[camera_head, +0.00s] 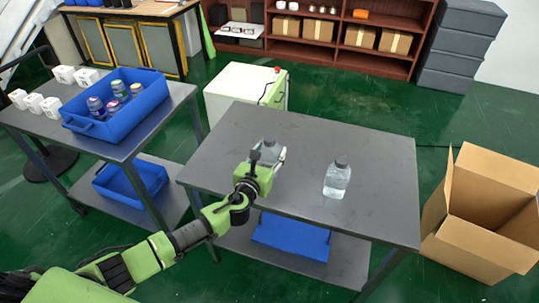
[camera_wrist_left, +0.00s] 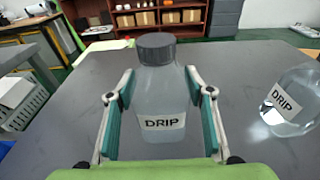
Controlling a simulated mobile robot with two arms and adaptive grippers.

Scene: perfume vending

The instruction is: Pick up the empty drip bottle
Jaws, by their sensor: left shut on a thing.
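A clear drip bottle with a dark cap stands on the grey table in the wrist view (camera_wrist_left: 162,104), its DRIP label facing me. In the head view this bottle (camera_head: 268,148) is partly hidden behind my left gripper (camera_head: 265,163). My left gripper, also in the wrist view (camera_wrist_left: 160,92), is shut on its body, one finger on each side. A second drip bottle (camera_head: 337,179) stands apart to the right on the same table, and shows at the right edge of the wrist view (camera_wrist_left: 292,101). I cannot clearly tell the fill of either bottle. My right gripper is out of view.
The grey table (camera_head: 375,150) is otherwise mostly bare. A side table at left bears a blue crate (camera_head: 140,103) of small bottles and several white boxes. An open cardboard box (camera_head: 463,222) stands right of the table. A white cabinet (camera_head: 235,92) stands behind.

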